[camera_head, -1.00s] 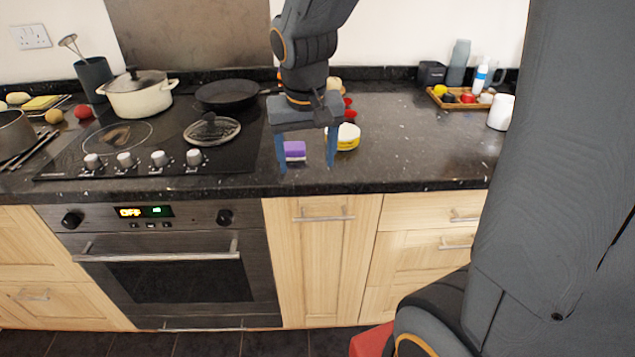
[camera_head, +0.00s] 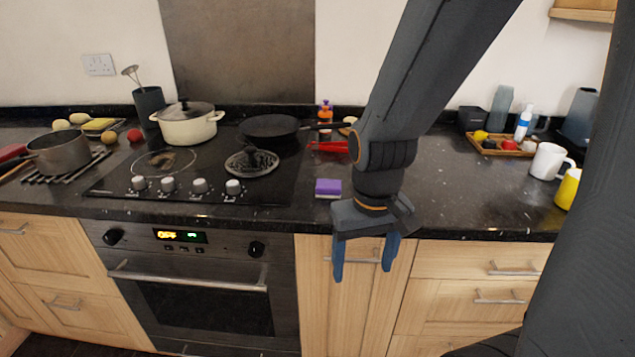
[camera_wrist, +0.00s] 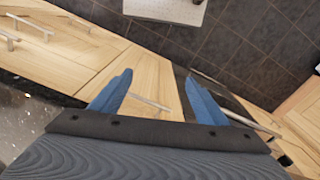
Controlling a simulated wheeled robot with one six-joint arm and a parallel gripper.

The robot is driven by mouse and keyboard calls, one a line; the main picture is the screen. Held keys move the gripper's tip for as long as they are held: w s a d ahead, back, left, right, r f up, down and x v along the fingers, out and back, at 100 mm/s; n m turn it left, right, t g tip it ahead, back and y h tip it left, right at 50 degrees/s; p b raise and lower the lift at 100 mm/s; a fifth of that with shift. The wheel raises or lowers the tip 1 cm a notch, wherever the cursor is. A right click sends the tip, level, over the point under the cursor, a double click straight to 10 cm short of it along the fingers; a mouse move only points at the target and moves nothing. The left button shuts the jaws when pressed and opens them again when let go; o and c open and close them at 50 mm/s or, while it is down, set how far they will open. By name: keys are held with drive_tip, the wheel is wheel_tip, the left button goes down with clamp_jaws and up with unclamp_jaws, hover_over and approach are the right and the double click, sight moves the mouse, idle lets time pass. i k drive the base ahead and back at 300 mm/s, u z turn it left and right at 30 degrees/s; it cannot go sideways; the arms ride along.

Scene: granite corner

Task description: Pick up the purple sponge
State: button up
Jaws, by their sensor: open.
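The purple sponge (camera_head: 328,187) lies on the dark granite counter, just right of the hob, with a pale lower layer showing. My gripper (camera_head: 364,277) is open and empty, its blue fingers pointing down. In the head view it appears to the right of the sponge and lower in the picture, against the cabinet fronts. In the wrist view my two blue fingers (camera_wrist: 159,97) are spread with nothing between them, and the sponge does not show there.
The hob (camera_head: 190,180) holds a cream pot (camera_head: 188,129), a black frying pan (camera_head: 268,127) and a glass lid (camera_head: 251,163). A red object (camera_head: 328,147) lies behind the sponge. A wooden tray (camera_head: 503,149) and white mug (camera_head: 548,161) stand at right. The counter's front edge lies near my gripper.

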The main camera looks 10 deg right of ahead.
sight(325, 189)
drive_tip(key=k, duration=1.3)
drive_tip(key=u, duration=0.65)
drive_tip(key=i, duration=1.75)
drive_tip(key=z, duration=0.7)
